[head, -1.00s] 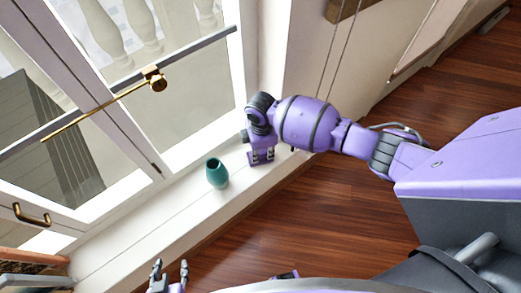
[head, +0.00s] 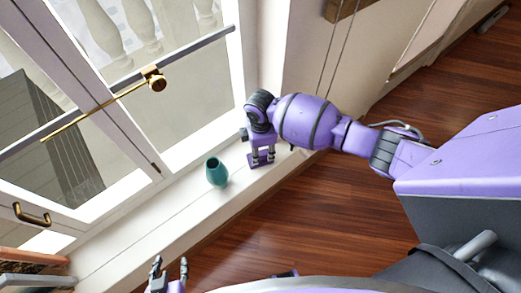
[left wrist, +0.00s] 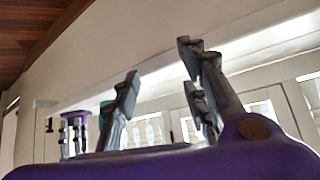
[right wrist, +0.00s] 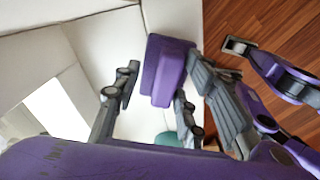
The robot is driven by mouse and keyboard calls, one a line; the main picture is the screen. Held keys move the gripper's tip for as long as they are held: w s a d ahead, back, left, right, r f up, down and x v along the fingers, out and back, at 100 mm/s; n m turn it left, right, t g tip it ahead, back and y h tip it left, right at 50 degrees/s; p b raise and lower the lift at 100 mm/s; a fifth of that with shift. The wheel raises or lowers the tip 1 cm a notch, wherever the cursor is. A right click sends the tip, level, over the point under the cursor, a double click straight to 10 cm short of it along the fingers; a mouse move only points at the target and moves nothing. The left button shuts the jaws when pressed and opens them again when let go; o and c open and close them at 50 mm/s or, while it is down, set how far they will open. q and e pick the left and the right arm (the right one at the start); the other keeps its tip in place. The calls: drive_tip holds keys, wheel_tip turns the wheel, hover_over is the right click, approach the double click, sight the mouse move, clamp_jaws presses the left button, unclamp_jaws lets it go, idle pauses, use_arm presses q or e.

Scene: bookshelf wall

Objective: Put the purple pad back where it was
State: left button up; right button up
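The purple pad (head: 261,160) is on the white window sill, just under the fingertips of my right gripper (head: 262,152). In the right wrist view the pad (right wrist: 165,72) shows as a block beyond the spread fingers, which look open. I cannot tell if a finger touches it. The left wrist view shows the pad (left wrist: 75,115) at the right gripper's fingertips. My left gripper (head: 170,268) is at the bottom of the head view, open and empty, in front of the sill.
A teal vase (head: 216,172) stands on the sill (head: 150,225) to the left of the pad, close to my right gripper. A window with a gold latch rod (head: 105,102) is behind the sill. The wooden floor (head: 300,215) is clear in front.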

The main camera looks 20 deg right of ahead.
sight(260, 151)
wheel_tip(260, 151, up, 11)
drive_tip(key=p, duration=0.1)
drive_tip(key=s+a+f+m+y, duration=0.1)
drive_tip(key=s+f, duration=0.1)
drive_tip(key=s+a+f+m+y, duration=0.1)
drive_tip(key=s+a+f, duration=0.1)
drive_tip(key=f, duration=0.1)
drive_tip(key=s+a+f+m+t, duration=0.1)
drive_tip(key=s+a+f, duration=0.1)
drive_tip(key=shift+s+a+f+y, duration=0.15)
drive_tip(key=shift+s+y, duration=0.15)
drive_tip(key=shift+y, duration=0.1)
drive_tip(key=s+a+f+m+t+y, duration=0.1)
drive_tip(key=s+a+f+m+t, duration=0.15)
drive_tip(key=s+m, duration=0.2)
drive_tip(key=s+d+m+t+h, duration=0.3)
drive_tip(key=s+d+m+t, duration=0.2)
drive_tip(key=s+d+m, duration=0.4)
drive_tip(key=s+d, duration=0.4)
drive_tip(key=s, duration=0.3)
drive_tip(key=shift+s+d+r+h, duration=0.2)
drive_tip(key=shift+s+d+h, duration=0.05)
drive_tip(key=shift+h, duration=0.05)
drive_tip(key=shift+s+f+m, duration=0.1)
drive_tip(key=shift+s+m, duration=0.15)
drive_tip(key=shift+s, duration=0.05)
